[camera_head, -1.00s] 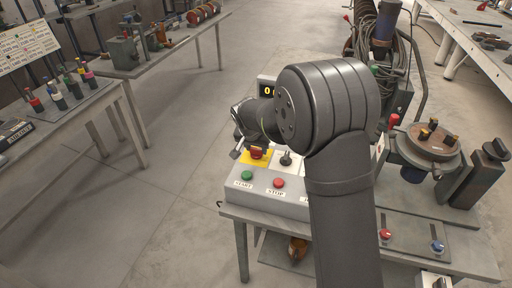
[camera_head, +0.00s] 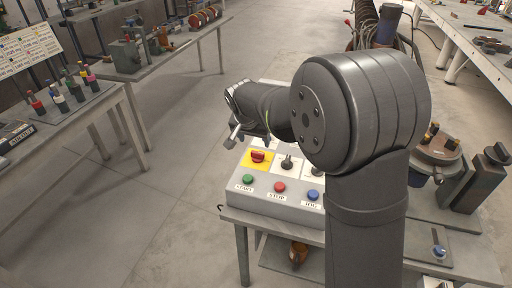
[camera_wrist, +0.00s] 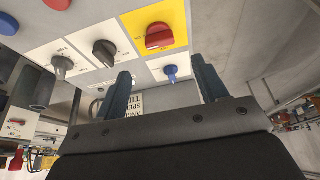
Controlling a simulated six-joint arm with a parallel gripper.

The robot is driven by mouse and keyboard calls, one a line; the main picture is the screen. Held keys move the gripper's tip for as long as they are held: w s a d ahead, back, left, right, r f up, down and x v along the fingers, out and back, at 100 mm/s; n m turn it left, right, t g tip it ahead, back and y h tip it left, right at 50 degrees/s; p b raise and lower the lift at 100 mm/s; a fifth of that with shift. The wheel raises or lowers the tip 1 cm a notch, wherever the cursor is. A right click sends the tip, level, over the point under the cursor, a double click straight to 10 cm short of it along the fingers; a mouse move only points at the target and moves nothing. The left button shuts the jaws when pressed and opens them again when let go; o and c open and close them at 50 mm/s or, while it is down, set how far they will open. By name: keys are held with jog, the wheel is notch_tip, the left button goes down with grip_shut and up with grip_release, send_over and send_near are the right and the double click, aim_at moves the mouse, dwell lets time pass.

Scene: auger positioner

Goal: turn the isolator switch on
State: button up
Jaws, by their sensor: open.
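The isolator switch looks to be the red rotary knob (camera_head: 258,156) on a yellow plate on the grey control box. In the wrist view the red knob (camera_wrist: 159,37) is at the top, its bar lying nearly across the picture. My gripper (camera_head: 249,138) is open and empty, just behind the red knob in the head view. In the wrist view its two dark fingers (camera_wrist: 165,86) point toward the panel, below the red knob. A small blue knob (camera_wrist: 171,73) shows between the fingertips, apart from them as far as I can see.
Green (camera_head: 248,179), red (camera_head: 280,187) and blue (camera_head: 313,195) push buttons line the box's front. A round fixture (camera_head: 436,152) stands on the bench at right. The floor left of the bench is clear.

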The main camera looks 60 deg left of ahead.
aim_at(258, 152)
jog(key=v, duration=0.8)
jog(key=shift+d+r, duration=0.2)
jog(key=shift+r, duration=0.1)
jog(key=shift+f, duration=0.1)
jog(key=x, duration=1.7)
jog(key=shift+a+f, duration=0.1)
jog(key=shift+a, duration=0.1)
